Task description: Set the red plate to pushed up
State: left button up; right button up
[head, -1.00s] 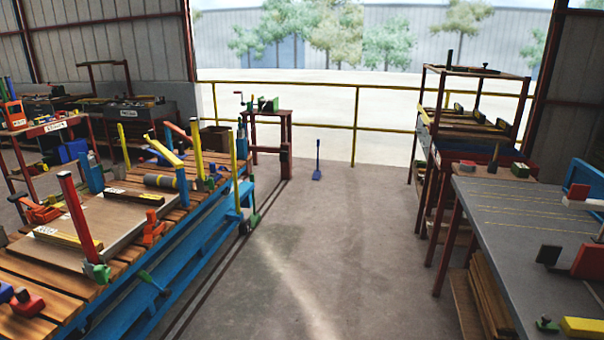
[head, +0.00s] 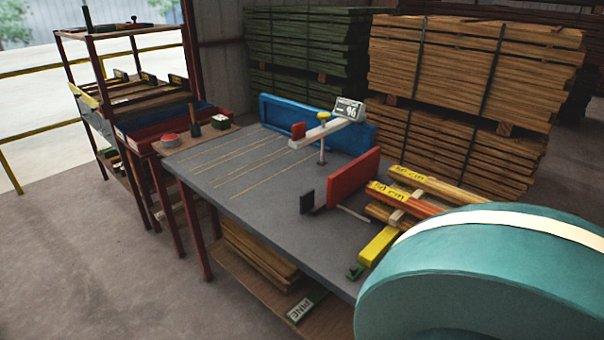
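A red plate (head: 350,180) stands upright on edge on the grey worktable (head: 240,205) in the head view. It runs at a slant, its near left end by a small dark block (head: 307,201). A thin metal rod (head: 353,215) shows low in front of it. I cannot tell from this view whether the plate is pushed up. Neither of my grippers is in view.
A blue fence (head: 317,122) stands along the table's back, with a display reading 96 (head: 348,108). Yellow-marked bars (head: 425,183) lie right of the plate. Lumber stacks (head: 470,80) stand behind. A rack (head: 125,80) stands left. Floor at left is clear; the table's near right corner is hidden.

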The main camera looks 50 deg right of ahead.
aim_at(341, 184)
jog(key=i, duration=1.65)
jog(key=i+z, duration=0.2)
jog(key=z, duration=0.25)
jog(key=i+z, duration=0.15)
jog(key=z, duration=0.25)
jog(key=i+j+z, duration=0.15)
jog(key=z, duration=0.3)
